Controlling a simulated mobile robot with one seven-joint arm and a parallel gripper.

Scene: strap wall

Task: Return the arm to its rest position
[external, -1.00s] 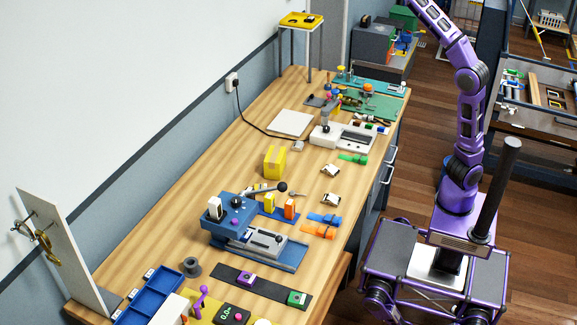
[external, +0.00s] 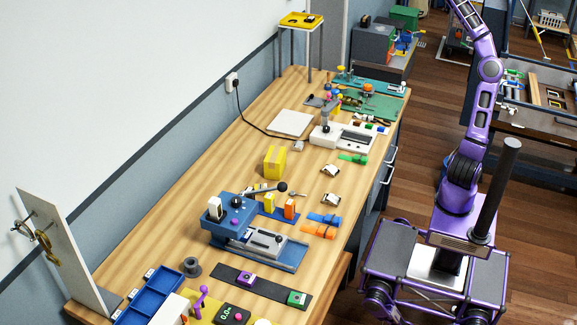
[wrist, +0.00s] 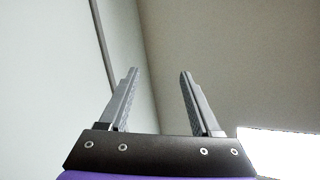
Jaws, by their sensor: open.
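My gripper (wrist: 158,85) shows in the wrist view with its two grey fingers spread apart and nothing between them. Behind the fingers are only a pale wall and a ceiling with a bright light patch. In the external view my purple arm (external: 487,68) rises from the base at the right, beside the bench and clear of it. Its upper end runs out of the top of that picture, so the gripper is hidden there.
A second workbench (external: 540,125) stands behind the arm at the right.

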